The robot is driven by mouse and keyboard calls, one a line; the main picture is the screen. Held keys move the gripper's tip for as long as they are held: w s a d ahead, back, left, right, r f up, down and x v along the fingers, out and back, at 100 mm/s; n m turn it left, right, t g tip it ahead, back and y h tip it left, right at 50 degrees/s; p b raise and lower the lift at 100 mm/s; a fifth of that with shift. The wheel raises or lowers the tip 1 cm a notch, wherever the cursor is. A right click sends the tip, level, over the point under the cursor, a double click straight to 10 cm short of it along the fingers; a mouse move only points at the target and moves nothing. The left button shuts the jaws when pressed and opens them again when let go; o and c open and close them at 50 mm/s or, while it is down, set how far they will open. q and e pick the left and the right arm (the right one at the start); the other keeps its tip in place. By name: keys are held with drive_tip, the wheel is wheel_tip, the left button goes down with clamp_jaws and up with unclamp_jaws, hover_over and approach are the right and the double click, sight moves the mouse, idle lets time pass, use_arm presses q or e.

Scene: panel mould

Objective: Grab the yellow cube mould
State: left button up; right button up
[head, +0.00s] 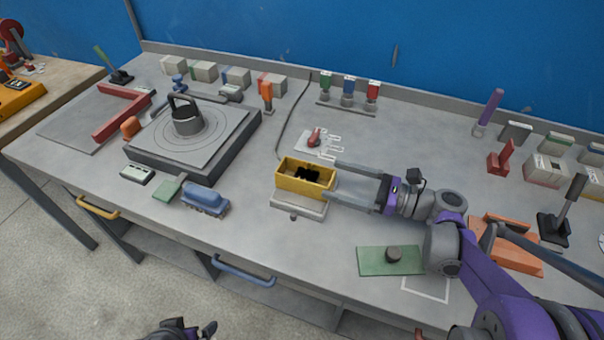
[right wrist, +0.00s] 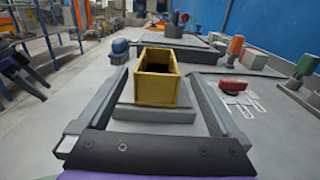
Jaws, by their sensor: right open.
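The yellow cube mould (head: 303,185) is an open-topped box with a dark inside. It sits upright on a light grey block (head: 298,206) near the middle of the bench. My right gripper (head: 324,178) reaches in from the right, open, its fingertips at the mould's right end. In the right wrist view the mould (right wrist: 155,89) stands between the two spread finger lines, with a gap visible on each side. How far the tips reach along its sides is hard to tell. My left gripper (head: 183,329) is partly cut off at the bottom edge, away from the mould.
A dark turntable base (head: 160,150) stands farther left. A green plate (head: 390,261) with a dark knob lies front right.

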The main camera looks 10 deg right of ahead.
sight(282, 166)
drive_tip(key=shift+x, duration=1.15)
drive_tip(key=x, duration=0.6)
drive_tip(key=shift+s+f+b, duration=0.15)
drive_tip(key=shift+f+b, duration=0.05)
drive_tip(key=shift+b, duration=0.1)
clamp_jaws()
